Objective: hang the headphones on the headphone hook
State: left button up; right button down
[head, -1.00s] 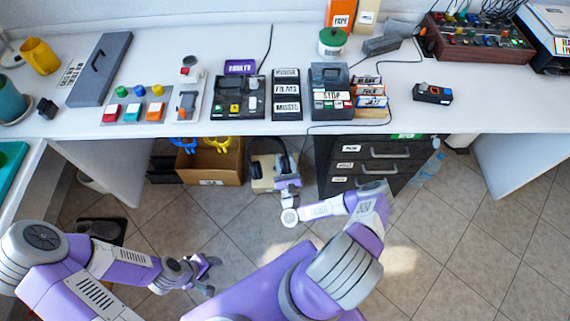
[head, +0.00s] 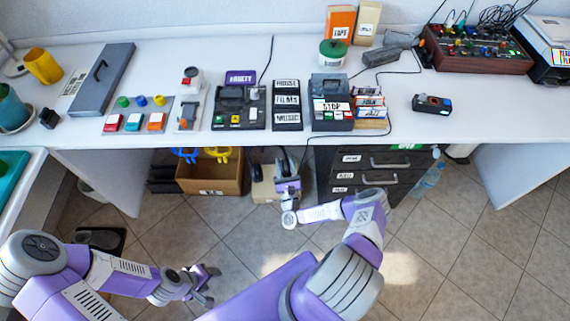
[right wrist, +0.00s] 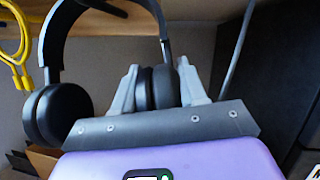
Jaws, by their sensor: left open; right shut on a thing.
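The black headphones (right wrist: 158,40) hang from my right gripper (right wrist: 158,92) in the right wrist view. Its two fingers are shut on one ear cup (right wrist: 157,88), and the other ear cup (right wrist: 62,113) is free on the left. The headband arches upward and its top is cut off by the frame. A dark piece (right wrist: 105,7) under the tabletop, near the band, may be the headphone hook; I cannot tell whether they touch. In the head view, my right gripper (head: 287,172) is at the desk's front edge, with the headphones mostly hidden. My left gripper (head: 210,283) is open and empty above the floor.
The desk (head: 390,125) overhangs the working space. A cardboard box (head: 208,183) with yellow and blue items stands below, left of my right gripper. A dark drawer unit (head: 375,172) stands close on the right. A thin cable (right wrist: 238,45) hangs beside the gripper.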

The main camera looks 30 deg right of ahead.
jog(key=shift+f, duration=0.15)
jog(key=c, duration=0.5)
grip_release()
jog(key=shift+c, duration=0.2)
jog(key=p+v, duration=0.1)
jog(key=v, duration=0.6)
jog(key=shift+s, duration=0.3)
jog(key=shift+a+f, duration=0.1)
